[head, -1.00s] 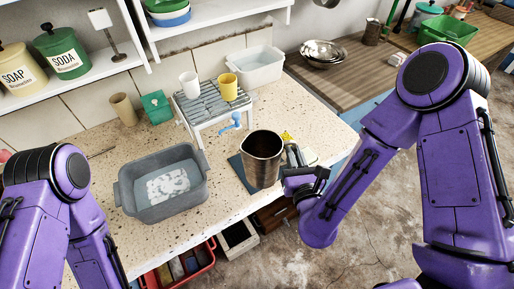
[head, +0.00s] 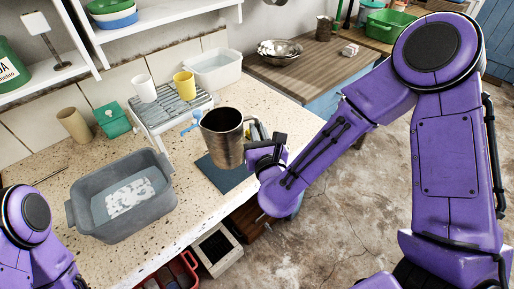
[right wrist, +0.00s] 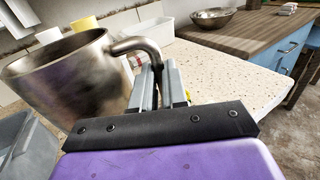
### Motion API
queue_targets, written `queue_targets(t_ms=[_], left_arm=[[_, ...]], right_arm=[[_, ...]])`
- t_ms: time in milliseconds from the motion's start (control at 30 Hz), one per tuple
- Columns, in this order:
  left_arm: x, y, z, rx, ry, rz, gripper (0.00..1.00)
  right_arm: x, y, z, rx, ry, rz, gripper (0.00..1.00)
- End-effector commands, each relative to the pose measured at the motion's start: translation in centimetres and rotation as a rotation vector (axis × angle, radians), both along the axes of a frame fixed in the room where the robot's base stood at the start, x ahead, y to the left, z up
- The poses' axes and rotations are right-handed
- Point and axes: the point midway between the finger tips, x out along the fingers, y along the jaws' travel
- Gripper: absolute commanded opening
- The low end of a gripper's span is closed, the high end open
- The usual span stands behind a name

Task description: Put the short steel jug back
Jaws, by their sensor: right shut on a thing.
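The short steel jug (head: 224,142) is a brownish metal vessel with an open top, seen above the dark blue mat (head: 229,177) on the speckled counter. It appears raised off the mat. My right gripper (head: 256,137) is at the jug's right side, shut on its handle. In the right wrist view the jug (right wrist: 67,78) fills the left, and its curved handle (right wrist: 137,46) runs into the fingers of my right gripper (right wrist: 159,85). My left arm shows at the lower left of the head view, but its gripper is out of frame.
A grey basin (head: 122,199) with water and white foam stands left. Behind are a slatted rack (head: 172,108) with a white cup and yellow cup (head: 184,85), and a white tub (head: 215,72). A steel bowl (head: 279,54) and metal mug (head: 325,27) stand on the wooden top.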

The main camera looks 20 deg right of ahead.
Motion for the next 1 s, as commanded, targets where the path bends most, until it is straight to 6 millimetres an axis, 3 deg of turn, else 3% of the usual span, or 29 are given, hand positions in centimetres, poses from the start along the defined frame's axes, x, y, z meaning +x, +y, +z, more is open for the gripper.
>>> queue_targets(t_ms=[300, 467, 867, 900, 933, 1000], left_arm=[[0.0, 0.0, 0.9, 0.001, -0.001, 0.001, 0.38], [0.0, 0.0, 1.6, 0.0, -0.001, 0.001, 0.38], [0.0, 0.0, 0.8, 0.001, -0.001, 0.001, 0.38], [0.0, 0.0, 1.0, 0.001, -0.001, 0.001, 0.38], [0.0, 0.0, 1.0, 0.001, -0.001, 0.001, 0.38], [0.0, 0.0, 1.0, 0.001, -0.001, 0.001, 0.38]], right_arm=[[3.3, -0.6, -3.9, -0.002, -0.001, 0.0, 0.0], [3.1, -0.5, -6.3, -0.003, -0.001, 0.003, 0.0], [3.1, -0.6, -7.2, 0.001, -0.003, 0.0, 0.0], [3.1, -0.5, -7.0, 0.0, -0.003, 0.0, 0.26], [3.1, -0.5, -7.0, 0.0, -0.002, 0.0, 0.36], [3.1, -0.5, -7.0, -0.001, -0.002, 0.0, 0.38]])
